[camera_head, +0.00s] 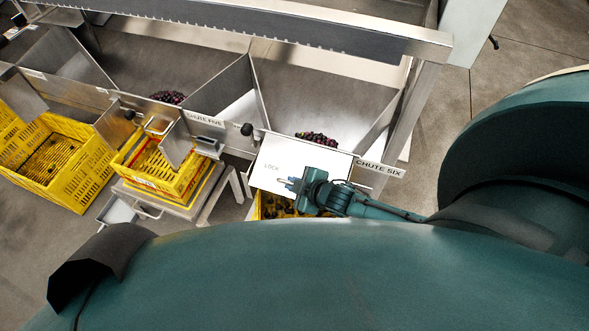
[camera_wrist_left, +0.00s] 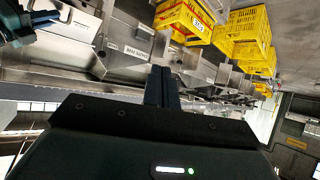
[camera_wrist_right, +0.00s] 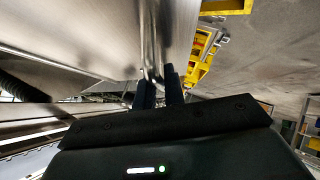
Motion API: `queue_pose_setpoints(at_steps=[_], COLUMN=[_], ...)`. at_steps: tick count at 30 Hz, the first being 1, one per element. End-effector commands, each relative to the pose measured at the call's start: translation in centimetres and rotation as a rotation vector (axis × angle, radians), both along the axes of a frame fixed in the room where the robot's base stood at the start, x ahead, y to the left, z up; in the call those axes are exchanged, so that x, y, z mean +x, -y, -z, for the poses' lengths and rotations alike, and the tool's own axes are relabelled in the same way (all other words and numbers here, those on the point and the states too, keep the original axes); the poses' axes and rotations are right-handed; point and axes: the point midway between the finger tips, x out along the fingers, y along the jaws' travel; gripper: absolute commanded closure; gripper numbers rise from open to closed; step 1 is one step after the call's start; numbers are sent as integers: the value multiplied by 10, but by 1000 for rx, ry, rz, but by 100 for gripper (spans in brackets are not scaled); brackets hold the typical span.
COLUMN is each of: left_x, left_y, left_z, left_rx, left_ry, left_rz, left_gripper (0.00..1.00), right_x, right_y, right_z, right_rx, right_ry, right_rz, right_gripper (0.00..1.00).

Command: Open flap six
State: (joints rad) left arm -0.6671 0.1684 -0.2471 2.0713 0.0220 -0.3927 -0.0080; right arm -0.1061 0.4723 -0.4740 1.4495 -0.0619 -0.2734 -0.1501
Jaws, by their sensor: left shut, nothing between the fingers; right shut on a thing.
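Flap six (camera_head: 285,157) is a pale metal panel marked LOCK, beside the CHUTE SIX label (camera_head: 380,168). Dark fruit (camera_head: 316,138) lies in the chute behind it. My right gripper (camera_head: 293,184) is at the flap's lower part. In the right wrist view my right gripper (camera_wrist_right: 159,82) is shut on a small metal handle (camera_wrist_right: 149,71) on the panel; the fingers partly hide it. My left gripper (camera_wrist_left: 162,85) is shut and empty in the left wrist view, apart from the chutes; the head view does not show it.
A yellow crate (camera_head: 257,209) with dark fruit is under flap six, mostly hidden by my arm. A black knob (camera_head: 247,129) is left of the flap. Chute five, with another yellow crate (camera_head: 186,187) on a stand, is farther left. A metal post (camera_head: 413,108) rises at right.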

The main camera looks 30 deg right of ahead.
Motion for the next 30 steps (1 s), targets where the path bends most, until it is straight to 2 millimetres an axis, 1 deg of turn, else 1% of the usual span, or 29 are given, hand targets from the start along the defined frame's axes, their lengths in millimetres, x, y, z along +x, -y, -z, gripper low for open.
queue_pose_setpoints(at_steps=[1, 4, 20, 21, 24, 30], left_x=[0, -1, -3, -2, -2, -2], left_y=[-1, -2, -5, -5, -5, -5], left_z=[-4, -4, -1, -1, -1, -1], left_rx=[1, 4, 9, 9, 8, 7], left_ry=[-5, -12, -23, -23, -23, -22], left_rz=[-3, -8, -12, -12, -14, -14], left_gripper=[100, 100, 100, 100, 100, 100], right_x=[0, 0, 2, 2, 2, 1], right_y=[-1, -1, -1, -1, 0, 0], right_z=[-6, -9, -12, -12, -12, -11], right_rx=[4, 4, 3, 3, 3, 2], right_ry=[3, 4, 7, 7, 7, 4], right_rz=[0, 1, 1, 1, 2, 1], right_gripper=[100, 100, 100, 88, 80, 80])
